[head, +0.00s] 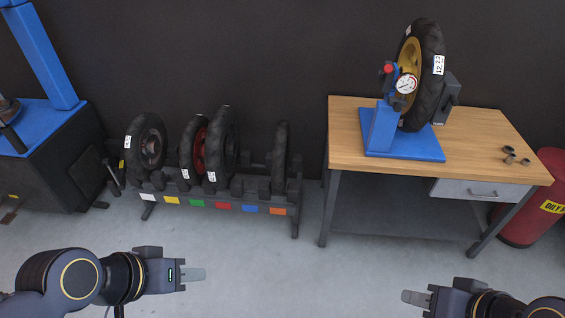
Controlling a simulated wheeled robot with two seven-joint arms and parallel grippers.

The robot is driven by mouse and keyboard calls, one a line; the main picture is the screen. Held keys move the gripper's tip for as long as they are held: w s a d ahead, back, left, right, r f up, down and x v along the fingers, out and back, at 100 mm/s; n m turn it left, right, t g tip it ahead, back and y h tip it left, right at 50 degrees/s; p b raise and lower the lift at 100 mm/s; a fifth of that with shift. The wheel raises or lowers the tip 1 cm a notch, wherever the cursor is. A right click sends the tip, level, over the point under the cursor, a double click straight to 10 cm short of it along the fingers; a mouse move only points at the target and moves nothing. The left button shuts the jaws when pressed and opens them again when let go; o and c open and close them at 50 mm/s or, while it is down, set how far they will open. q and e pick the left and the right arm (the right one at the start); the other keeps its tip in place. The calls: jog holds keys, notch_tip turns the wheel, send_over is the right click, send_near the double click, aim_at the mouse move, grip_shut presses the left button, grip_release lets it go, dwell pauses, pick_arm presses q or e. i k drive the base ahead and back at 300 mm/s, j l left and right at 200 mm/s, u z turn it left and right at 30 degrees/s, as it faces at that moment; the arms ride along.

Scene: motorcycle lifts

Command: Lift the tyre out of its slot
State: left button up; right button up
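Several black tyres stand upright in a low dark rack (218,205) by the back wall. The leftmost tyre (147,143) has a dark hub and a white tag. Beside it stand a tyre with a red rim (194,147) and a larger tyre (224,142), close together. A narrow tyre (281,155) stands apart near the right end. I cannot tell which one the task means. My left gripper (193,274) is over the floor in front of the rack, touching nothing. My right gripper (413,298) is at the lower right, clear of everything. Their finger gaps do not show.
The rack front has coloured labels, white to orange. A wooden workbench (480,135) on the right holds a blue stand (405,146) with a mounted wheel (428,75) and gauge. A blue-topped machine (45,125) stands left, a red drum (530,215) right. Floor before the rack is clear.

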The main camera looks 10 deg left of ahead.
aim_at(281, 151)
jog(key=i+z, duration=0.1)
jog(key=z, duration=0.55)
jog(key=i+j+z, duration=0.25)
jog(key=j+z, duration=0.2)
jog(key=i+j+z, duration=0.25)
jog(key=j, duration=0.15)
jog(key=j+z, duration=0.25)
jog(key=i+j, duration=0.15)
jog(key=j, duration=0.35)
jog(key=i+j, duration=0.1)
jog(key=j, duration=0.35)
jog(key=i+j+z, duration=0.1)
jog(key=j, duration=0.4)
jog(key=i+j, duration=0.15)
jog(key=j, duration=0.3)
